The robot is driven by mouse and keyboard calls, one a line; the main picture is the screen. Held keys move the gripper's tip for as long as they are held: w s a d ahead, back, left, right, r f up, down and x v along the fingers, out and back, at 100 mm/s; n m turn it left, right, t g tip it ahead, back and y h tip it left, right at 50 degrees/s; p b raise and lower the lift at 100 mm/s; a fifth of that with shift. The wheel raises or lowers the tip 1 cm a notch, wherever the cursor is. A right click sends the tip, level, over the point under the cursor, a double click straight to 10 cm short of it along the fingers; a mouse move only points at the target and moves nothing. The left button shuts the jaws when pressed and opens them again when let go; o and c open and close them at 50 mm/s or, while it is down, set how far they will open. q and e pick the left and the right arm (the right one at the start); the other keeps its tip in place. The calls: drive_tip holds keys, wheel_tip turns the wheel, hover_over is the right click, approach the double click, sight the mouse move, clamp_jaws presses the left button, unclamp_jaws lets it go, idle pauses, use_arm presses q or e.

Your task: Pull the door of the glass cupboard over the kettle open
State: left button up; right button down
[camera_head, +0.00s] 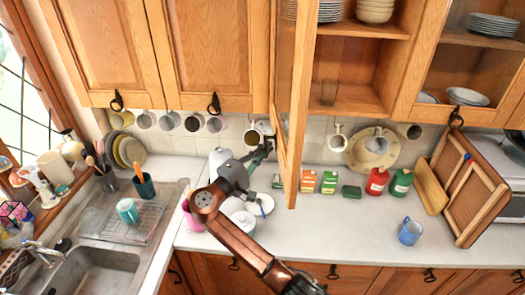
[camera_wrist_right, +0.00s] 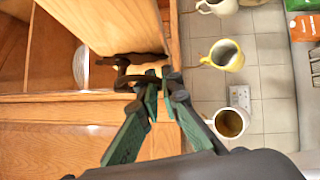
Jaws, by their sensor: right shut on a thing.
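The glass cupboard door (camera_head: 292,100) stands swung out from its frame, seen nearly edge-on in the head view. In the right wrist view the door (camera_wrist_right: 110,22) stands away from the cupboard front, with the cupboard's inside partly showing behind it. My right gripper (camera_head: 268,146) is at the door's lower edge. In the wrist view its fingers (camera_wrist_right: 162,82) are shut on the dark ring handle (camera_wrist_right: 122,72), partly hidden by the fingertips. I cannot clearly make out the kettle; a pale shape (camera_head: 219,158) stands behind my right arm. My left gripper is not in view.
Open shelves (camera_head: 352,88) hold bowls and a glass right of the door. Mugs (camera_head: 193,121) hang under the cupboards. Tins and boxes (camera_head: 329,182) stand at the back of the counter. A blue mug (camera_head: 410,231) is on the clear counter front; the sink (camera_head: 88,272) is at left.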

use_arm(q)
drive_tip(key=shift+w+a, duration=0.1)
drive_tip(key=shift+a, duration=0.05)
use_arm(e)
drive_tip(key=shift+d, duration=0.15)
drive_tip(key=c, duration=2.1)
unclamp_jaws()
drive_tip(key=shift+d, duration=0.1)
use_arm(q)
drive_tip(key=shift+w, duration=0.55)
use_arm(e)
drive_tip(key=shift+a, duration=0.2)
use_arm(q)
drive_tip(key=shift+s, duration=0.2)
use_arm(e)
drive_tip(key=v, duration=0.7)
drive_tip(key=shift+s+a, duration=0.1)
drive_tip(key=shift+s, duration=0.05)
